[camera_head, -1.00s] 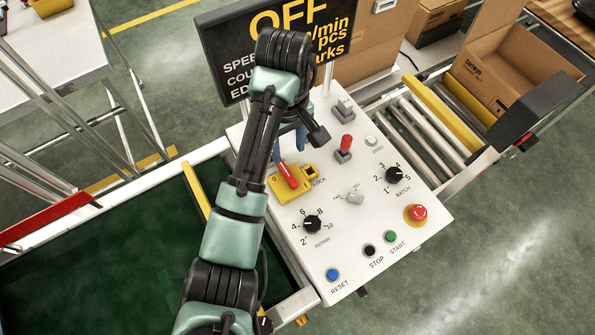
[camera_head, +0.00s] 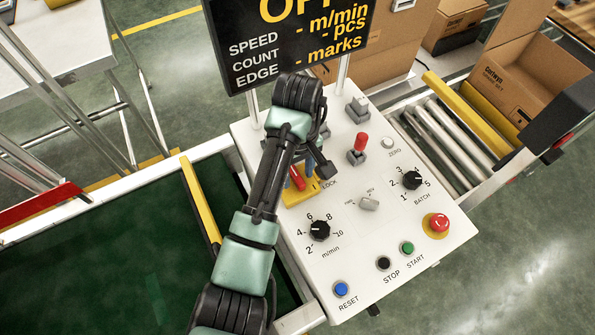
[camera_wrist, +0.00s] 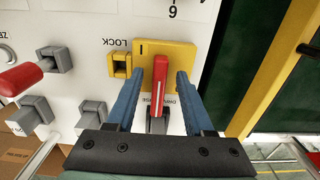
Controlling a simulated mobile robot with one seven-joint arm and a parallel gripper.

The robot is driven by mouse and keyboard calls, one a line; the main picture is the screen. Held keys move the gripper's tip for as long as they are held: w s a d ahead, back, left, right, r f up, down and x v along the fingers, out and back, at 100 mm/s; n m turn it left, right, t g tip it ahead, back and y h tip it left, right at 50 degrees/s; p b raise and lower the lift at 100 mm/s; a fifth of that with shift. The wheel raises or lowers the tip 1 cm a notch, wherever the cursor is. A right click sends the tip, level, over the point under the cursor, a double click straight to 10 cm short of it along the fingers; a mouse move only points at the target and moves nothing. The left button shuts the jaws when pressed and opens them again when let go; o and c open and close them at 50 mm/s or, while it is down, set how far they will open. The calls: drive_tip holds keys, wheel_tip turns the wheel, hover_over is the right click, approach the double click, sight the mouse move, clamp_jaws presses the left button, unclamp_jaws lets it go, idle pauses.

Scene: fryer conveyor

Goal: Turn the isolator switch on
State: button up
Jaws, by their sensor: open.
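The isolator switch is a red handle (camera_head: 297,179) on a yellow plate (camera_head: 296,197), on the white control panel beside the word LOCK. In the wrist view the red handle (camera_wrist: 160,82) stands out from the yellow plate (camera_wrist: 185,50), with a grey base below it. My gripper (camera_wrist: 158,80) is open, its two blue fingers on either side of the handle, with a visible gap at each side. In the head view my gripper (camera_head: 298,181) is at the handle, and my arm hides part of the plate's surroundings.
Close by are a yellow lock tab (camera_wrist: 119,65), a red-tipped lever (camera_head: 361,142), the speed knob (camera_head: 319,231), the batch knob (camera_head: 411,180) and the emergency stop (camera_head: 438,223). The display (camera_head: 290,45) reading OFF stands behind the panel.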

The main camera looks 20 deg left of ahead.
clamp_jaws()
drive_tip(key=shift+p, duration=0.35)
drive_tip(key=m+p, duration=0.2)
drive_tip(key=m, duration=0.1)
drive_tip(key=shift+r+p, duration=0.2)
drive_tip(key=shift+p, duration=0.1)
drive_tip(key=m+p, duration=0.3)
drive_tip(key=m, duration=0.2)
drive_tip(key=shift+p, duration=0.4)
drive_tip(key=m+p, duration=0.2)
drive_tip(key=m, duration=0.3)
drive_tip(key=shift+f, duration=0.1)
drive_tip(key=m+p, duration=0.1)
drive_tip(key=m, duration=0.3)
drive_tip(key=shift+m+p, duration=0.35)
drive_tip(key=shift+m, duration=0.05)
drive_tip(key=shift+f, duration=0.1)
